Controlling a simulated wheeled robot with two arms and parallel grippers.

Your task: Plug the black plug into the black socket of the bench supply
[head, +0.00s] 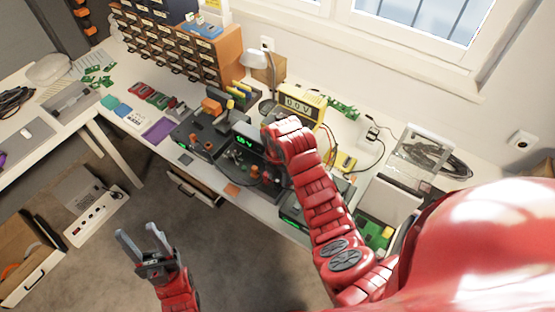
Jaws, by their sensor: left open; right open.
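A dark instrument with a lit green display (244,141) stands mid-bench; it looks like the bench supply. A yellow box marked 00V (300,106) stands behind it. I cannot make out the black plug or the black socket at this size. My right arm reaches over the bench beside the green display. My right gripper (270,150) is mostly hidden by its own wrist and dark equipment; I see nothing clearly held. My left gripper (137,234) is open and empty, its fingers apart, over the floor in front of the bench.
A drawer cabinet (205,55) and a lamp (255,58) stand at the back. Dark equipment (196,133) crowds the bench left of the display. A clear-lidded box (424,146) with cables is at right.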

